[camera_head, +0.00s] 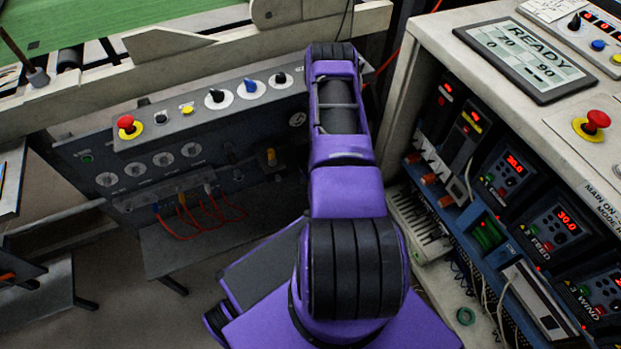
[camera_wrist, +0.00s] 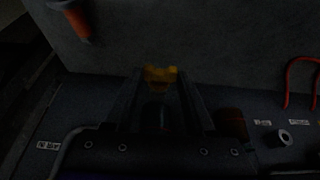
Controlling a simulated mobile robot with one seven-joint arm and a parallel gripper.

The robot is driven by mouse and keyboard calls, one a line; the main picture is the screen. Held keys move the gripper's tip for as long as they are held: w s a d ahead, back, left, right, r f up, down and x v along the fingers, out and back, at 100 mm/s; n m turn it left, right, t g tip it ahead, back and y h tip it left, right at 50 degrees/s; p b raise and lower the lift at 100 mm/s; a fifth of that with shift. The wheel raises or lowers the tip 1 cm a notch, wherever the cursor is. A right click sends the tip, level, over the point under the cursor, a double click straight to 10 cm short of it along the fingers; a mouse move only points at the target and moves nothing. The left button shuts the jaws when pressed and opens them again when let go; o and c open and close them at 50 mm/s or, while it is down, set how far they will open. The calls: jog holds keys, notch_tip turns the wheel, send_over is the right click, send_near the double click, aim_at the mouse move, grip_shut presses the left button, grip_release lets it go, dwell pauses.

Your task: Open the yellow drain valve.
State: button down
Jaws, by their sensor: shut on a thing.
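The yellow valve handle (camera_wrist: 160,74) shows in the wrist view, between the tips of my gripper (camera_wrist: 160,84). The two dark fingers are closed on it. The picture is dark, and I cannot tell the handle's turn angle clearly. In the head view, a small yellow-orange fitting (camera_head: 271,157) sits on the grey panel left of my arm; I cannot tell whether it is the same valve. My purple arm hides my gripper in that view.
An orange-red fitting (camera_wrist: 76,20) and a red hose (camera_wrist: 300,78) flank the handle. The control panel (camera_head: 140,170) carries gauges, knobs, a red stop button (camera_head: 127,124) and red hoses (camera_head: 205,215). An instrument cabinet (camera_head: 500,150) stands close on the right.

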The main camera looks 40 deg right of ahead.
jog(key=shift+s+a+f+h, duration=0.1)
jog(key=shift+a+f+h, duration=0.15)
jog(key=shift+a+h, duration=0.4)
jog(key=shift+s+f+n+g+h, duration=0.1)
jog(key=shift+n+g+h, duration=0.3)
jog(key=shift+h, duration=0.85)
jog(key=shift+c, duration=1.2)
grip_release()
jog(key=shift+w, duration=0.25)
jog(key=shift+r, duration=0.25)
